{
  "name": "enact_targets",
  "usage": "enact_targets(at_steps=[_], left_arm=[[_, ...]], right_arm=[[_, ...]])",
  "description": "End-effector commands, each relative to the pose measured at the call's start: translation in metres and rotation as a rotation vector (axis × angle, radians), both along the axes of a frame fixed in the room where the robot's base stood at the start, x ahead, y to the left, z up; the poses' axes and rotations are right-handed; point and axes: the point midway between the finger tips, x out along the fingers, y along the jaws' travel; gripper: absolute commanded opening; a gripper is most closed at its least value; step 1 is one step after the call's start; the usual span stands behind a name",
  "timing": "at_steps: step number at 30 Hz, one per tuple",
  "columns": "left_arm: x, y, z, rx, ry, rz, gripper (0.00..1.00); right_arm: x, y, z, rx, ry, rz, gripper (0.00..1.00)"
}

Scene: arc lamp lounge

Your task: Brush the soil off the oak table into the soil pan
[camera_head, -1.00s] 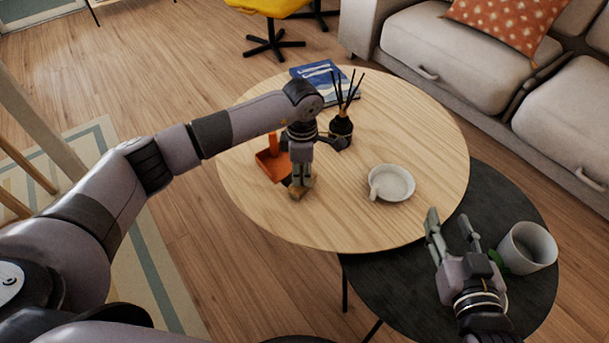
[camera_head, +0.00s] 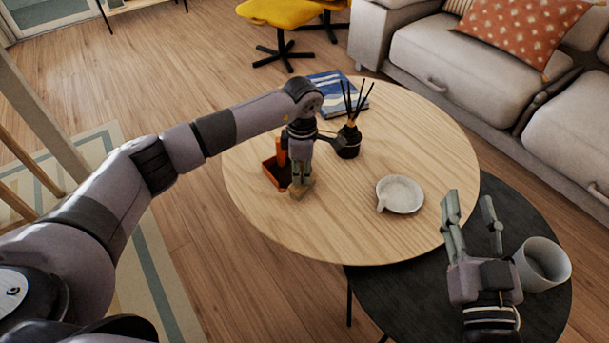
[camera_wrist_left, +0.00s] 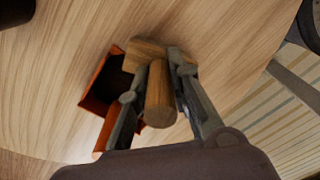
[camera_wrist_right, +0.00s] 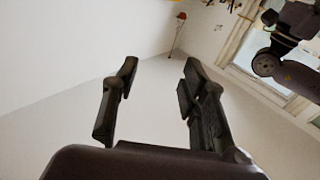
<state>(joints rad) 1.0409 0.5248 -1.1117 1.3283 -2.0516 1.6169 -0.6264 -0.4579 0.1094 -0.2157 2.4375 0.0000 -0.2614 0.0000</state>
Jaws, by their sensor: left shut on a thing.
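My left gripper (camera_head: 302,180) is shut on a wooden hand brush (camera_head: 300,189), low over the oak table (camera_head: 340,225). In the left wrist view the fingers grip the brush's round handle (camera_wrist_left: 160,95), with its wooden head (camera_wrist_left: 147,50) beyond. The orange soil pan (camera_head: 271,173) lies on the table just left of the brush, partly hidden by the gripper; it also shows in the left wrist view (camera_wrist_left: 97,92). Its inside is dark; I cannot tell soil from shadow. No loose soil is clearly visible on the table. My right gripper (camera_head: 469,200) is open and empty, above the dark table.
A black reed diffuser (camera_head: 348,142) stands close behind the left gripper. A blue book (camera_head: 338,92) lies at the back, a pale dish (camera_head: 401,195) to the right. The oak table's front middle looks clear.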

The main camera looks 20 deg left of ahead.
Motion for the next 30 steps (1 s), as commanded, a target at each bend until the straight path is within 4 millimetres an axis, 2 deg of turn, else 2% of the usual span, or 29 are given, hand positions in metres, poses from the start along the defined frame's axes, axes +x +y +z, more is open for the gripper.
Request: enact_targets(at_steps=[8,30], left_arm=[[0.006,0.007,0.001,0.0,-0.001,0.001,0.0],[0.004,0.004,0.017,0.0,-0.001,0.0,0.0]], right_arm=[[-0.002,0.002,0.016,0.022,-0.085,0.005,0.4],[-0.001,-0.006,-0.036,-0.051,0.196,-0.013,0.4]])
